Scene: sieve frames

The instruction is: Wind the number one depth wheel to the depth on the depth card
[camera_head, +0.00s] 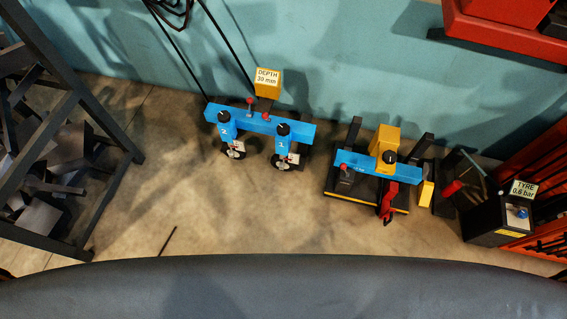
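The blue implement frame (255,122) stands on the floor near the teal wall. It carries two depth wheels, each with a black knob on top. The number one depth wheel (285,162) is the right one, marked 1, with its black knob (283,129) above it. The number two depth wheel (234,153) is the left one, with its knob (224,116). The depth card (267,76) on the yellow block reads DEPTH 30 mm. The depth scale by the wheel is too small to read. Neither gripper shows.
A second blue-and-yellow machine (378,168) stands to the right. A black box (497,217) carries a card reading TYRE 0.6 bar. A dark rack of metal pieces (60,150) is at the left. A thin dark rod (168,241) lies on the floor. Floor in front of the frame is mostly clear.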

